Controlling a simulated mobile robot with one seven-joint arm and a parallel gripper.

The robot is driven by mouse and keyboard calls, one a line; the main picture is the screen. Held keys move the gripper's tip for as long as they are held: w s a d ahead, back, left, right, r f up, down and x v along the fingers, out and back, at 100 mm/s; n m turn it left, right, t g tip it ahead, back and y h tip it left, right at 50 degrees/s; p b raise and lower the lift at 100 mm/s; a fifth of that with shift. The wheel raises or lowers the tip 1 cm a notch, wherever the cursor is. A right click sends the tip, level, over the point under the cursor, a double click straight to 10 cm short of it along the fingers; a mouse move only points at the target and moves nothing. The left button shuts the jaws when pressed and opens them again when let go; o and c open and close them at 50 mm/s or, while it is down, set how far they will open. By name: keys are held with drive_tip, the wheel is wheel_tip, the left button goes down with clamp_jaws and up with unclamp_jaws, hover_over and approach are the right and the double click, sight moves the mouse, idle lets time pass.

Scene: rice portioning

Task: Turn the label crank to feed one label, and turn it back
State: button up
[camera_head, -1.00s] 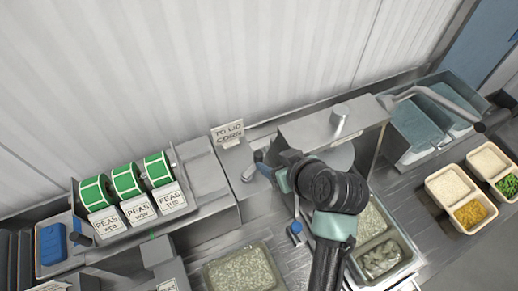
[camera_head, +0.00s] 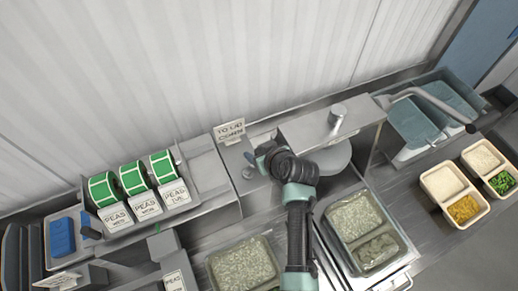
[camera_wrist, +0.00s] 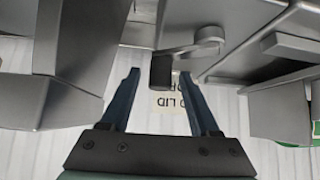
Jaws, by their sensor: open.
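The label crank (camera_wrist: 186,50) shows in the wrist view as a short grey arm, with a round hub at its right end and a dark knob (camera_wrist: 161,72) at its left end. My gripper (camera_wrist: 160,75) is open, with its two blue fingers on either side of the knob in the picture. I see no finger touching it, and cannot tell how deep it sits between them. In the head view my gripper (camera_head: 254,158) is near the sign, and my wrist hides much of the spot around it.
A "to lid" sign (camera_head: 229,131) stands behind my gripper. Green label rolls (camera_head: 133,178) with "PEAS" cards stand at left. A grey press-like frame (camera_head: 318,128) is close at right. Trays of rice (camera_head: 243,264) lie in front, and small filled containers (camera_head: 454,194) at far right.

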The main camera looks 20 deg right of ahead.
drive_tip(key=shift+c, duration=0.3)
clamp_jaws()
